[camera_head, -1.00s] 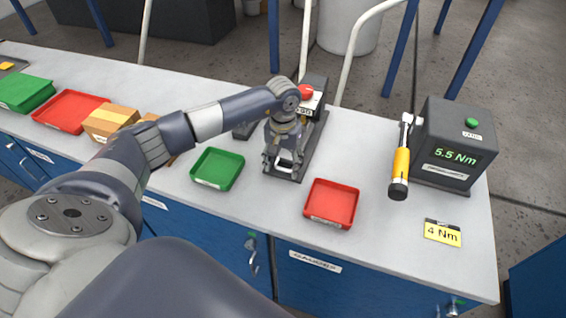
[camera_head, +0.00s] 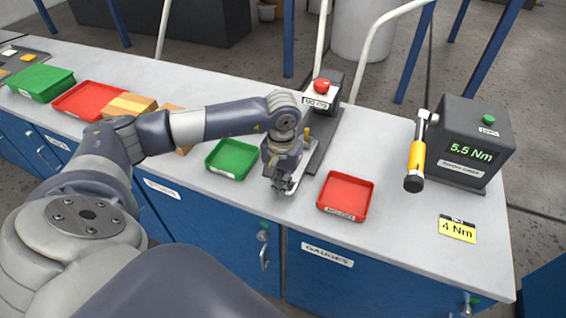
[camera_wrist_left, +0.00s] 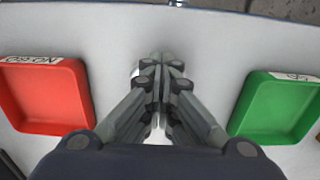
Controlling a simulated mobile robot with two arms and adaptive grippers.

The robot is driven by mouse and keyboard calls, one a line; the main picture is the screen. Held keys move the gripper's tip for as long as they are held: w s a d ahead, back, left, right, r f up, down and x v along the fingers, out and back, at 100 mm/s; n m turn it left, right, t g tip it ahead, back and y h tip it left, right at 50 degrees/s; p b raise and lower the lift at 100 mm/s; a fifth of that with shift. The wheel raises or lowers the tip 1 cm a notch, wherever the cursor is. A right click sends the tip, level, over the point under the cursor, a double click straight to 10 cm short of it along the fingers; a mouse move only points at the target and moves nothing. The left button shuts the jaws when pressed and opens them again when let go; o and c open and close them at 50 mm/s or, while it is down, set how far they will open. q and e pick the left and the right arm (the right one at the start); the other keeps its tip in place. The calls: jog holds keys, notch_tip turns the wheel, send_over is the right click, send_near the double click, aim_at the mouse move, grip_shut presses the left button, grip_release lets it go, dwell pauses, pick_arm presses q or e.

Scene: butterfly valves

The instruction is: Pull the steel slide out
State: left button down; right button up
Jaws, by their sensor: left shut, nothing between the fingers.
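A dark fixture (camera_head: 321,137) with a red button stands on the bench. My left gripper (camera_head: 284,187) is over its front end, towards the bench's front edge, with fingers pointing down. A pale steel part, likely the slide (camera_head: 298,172), shows beside the fingers in the head view; most of it is hidden by my gripper. In the left wrist view the fingers (camera_wrist_left: 161,62) are together with nothing held, and a pale shiny bit shows behind them. How far the slide is out cannot be told. My right gripper is not in view.
A green tray (camera_head: 232,173) lies left of the gripper and a red tray (camera_head: 346,208) to its right. A yellow-handled torque wrench (camera_head: 416,160) leans by a dark tester (camera_head: 470,138) reading 5.5 Nm. Cardboard boxes (camera_head: 131,105) and more trays stand at the left.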

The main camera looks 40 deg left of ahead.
pick_arm(q)
jog(key=c, duration=1.9)
grip_release()
jog(key=shift+s+d+f, duration=0.1)
jog(key=shift+s+f, duration=0.05)
jog(key=shift+f, duration=0.15)
jog(key=shift+c, duration=0.2)
jog(key=shift+r, duration=0.2)
jog(key=o, duration=0.6)
jog(key=r, duration=0.1)
jog(key=w+r, duration=0.1)
jog(key=r, duration=0.2)
jog(key=shift+w+a+r, duration=0.15)
jog(key=shift+w+a, duration=0.1)
jog(key=shift+w, duration=0.15)
jog(key=o, duration=0.8)
jog(key=r, duration=0.2)
jog(key=s+r, duration=0.1)
jog(key=r, duration=0.1)
jog(key=s+r, duration=0.1)
jog(key=r, duration=0.2)
jog(key=shift+d, duration=0.3)
jog(key=shift+c, duration=0.2)
jog(key=shift+w+a+r, duration=0.1)
jog(key=shift+w+r, duration=0.1)
jog(key=shift+r, duration=0.3)
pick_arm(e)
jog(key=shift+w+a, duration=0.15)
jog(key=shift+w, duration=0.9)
